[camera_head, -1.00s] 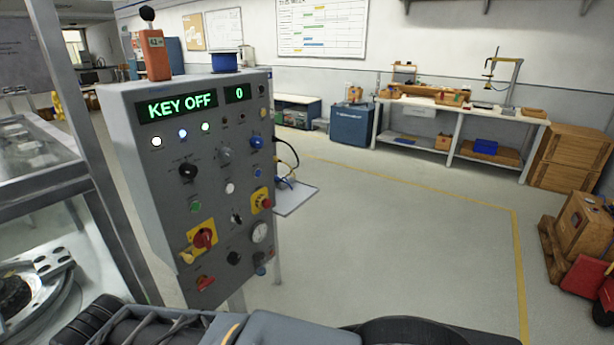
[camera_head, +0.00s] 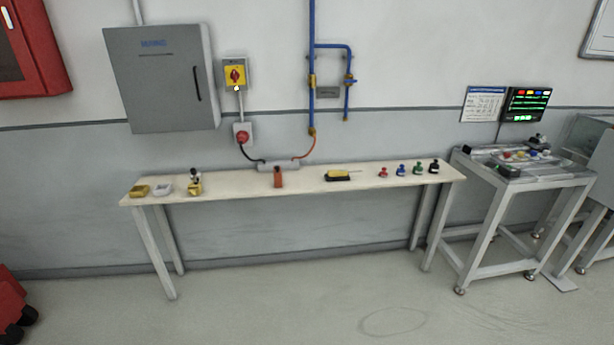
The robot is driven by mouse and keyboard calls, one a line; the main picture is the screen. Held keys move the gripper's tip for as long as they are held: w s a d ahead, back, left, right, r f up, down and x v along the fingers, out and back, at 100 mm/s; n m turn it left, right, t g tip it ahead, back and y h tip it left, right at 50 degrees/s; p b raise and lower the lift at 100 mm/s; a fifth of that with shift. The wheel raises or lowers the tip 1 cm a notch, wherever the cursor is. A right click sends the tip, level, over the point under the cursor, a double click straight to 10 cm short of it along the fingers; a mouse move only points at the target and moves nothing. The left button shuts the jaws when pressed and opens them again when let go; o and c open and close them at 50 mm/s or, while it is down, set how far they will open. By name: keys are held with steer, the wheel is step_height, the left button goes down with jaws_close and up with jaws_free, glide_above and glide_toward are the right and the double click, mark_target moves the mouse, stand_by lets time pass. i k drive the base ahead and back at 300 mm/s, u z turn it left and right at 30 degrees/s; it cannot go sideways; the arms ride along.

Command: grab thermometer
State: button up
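A small yellow and black device with a thin rod pointing right (camera_head: 339,176) lies on a long narrow pale table (camera_head: 232,187) against the wall, right of the middle. It looks like a probe thermometer, but it is too small to be sure. An orange-red block-like item (camera_head: 278,178) stands near the table's front edge, left of it; I cannot tell what it is. My gripper is not in view.
Several small coloured knobbed pieces (camera_head: 401,170) stand at the table's right end. Yellow and grey items (camera_head: 163,189) sit at its left. A metal workbench (camera_head: 530,178) stands close to its right end. The floor in front (camera_head: 300,305) is clear.

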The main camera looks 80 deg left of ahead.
mark_target(342, 171)
steer(key=u, duration=2.35)
steer(key=i, duration=2.5)
steer(key=u, duration=1.15)
steer(key=i, duration=0.95)
steer(key=u, duration=0.65)
